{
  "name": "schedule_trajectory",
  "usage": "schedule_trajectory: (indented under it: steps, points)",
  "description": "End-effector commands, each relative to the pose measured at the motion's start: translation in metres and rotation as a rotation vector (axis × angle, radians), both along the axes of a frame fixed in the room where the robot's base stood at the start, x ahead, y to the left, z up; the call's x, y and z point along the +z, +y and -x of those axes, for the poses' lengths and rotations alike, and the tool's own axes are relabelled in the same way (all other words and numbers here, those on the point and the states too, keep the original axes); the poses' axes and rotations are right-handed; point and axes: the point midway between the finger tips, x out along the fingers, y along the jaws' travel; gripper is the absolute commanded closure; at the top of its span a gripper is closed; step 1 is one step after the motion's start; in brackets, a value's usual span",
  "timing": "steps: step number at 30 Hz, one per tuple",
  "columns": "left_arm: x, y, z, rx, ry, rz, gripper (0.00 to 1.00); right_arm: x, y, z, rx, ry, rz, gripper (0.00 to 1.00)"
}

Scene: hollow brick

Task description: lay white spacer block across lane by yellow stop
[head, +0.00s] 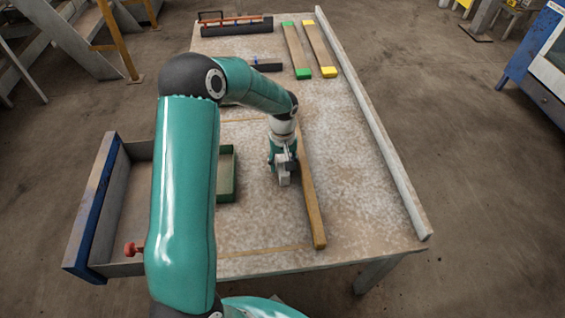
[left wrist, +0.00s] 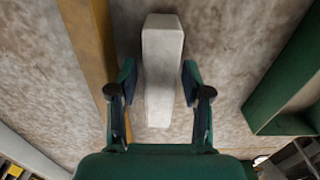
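The white spacer block (left wrist: 163,65) is a long pale block on the speckled tabletop in the left wrist view. In the head view its pale end (head: 284,179) shows just below my left gripper (head: 283,160). The left gripper (left wrist: 158,95) is open, with one finger on each side of the block's near part. A gap shows beside each finger. A wooden strip with yellow ends (head: 320,45) lies at the far right of the table, beside a strip with green ends (head: 297,50). I cannot tell which yellow part is the stop. My right gripper is out of view.
A long wooden strip (head: 313,205) lies right of my left gripper. A pale rail (head: 375,130) runs along the table's right edge, with bare tabletop between them. A green tray (head: 228,180) is to the left, partly hidden by my arm. A dark rack (head: 237,27) stands at the back.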

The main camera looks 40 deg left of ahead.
Motion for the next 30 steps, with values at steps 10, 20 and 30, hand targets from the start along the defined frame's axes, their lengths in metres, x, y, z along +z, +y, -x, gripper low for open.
schedule_trajectory:
  steps: [10, 20, 30]
  points:
    - [0.002, 0.000, 0.000, 0.000, 0.000, 0.000, 0.45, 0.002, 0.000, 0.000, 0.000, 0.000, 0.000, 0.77]
    - [0.046, 0.001, -0.001, 0.000, -0.005, -0.003, 0.45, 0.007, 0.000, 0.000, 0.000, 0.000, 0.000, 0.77]
    - [0.108, 0.000, -0.001, -0.001, -0.003, -0.001, 0.45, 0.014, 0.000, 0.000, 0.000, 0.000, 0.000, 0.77]
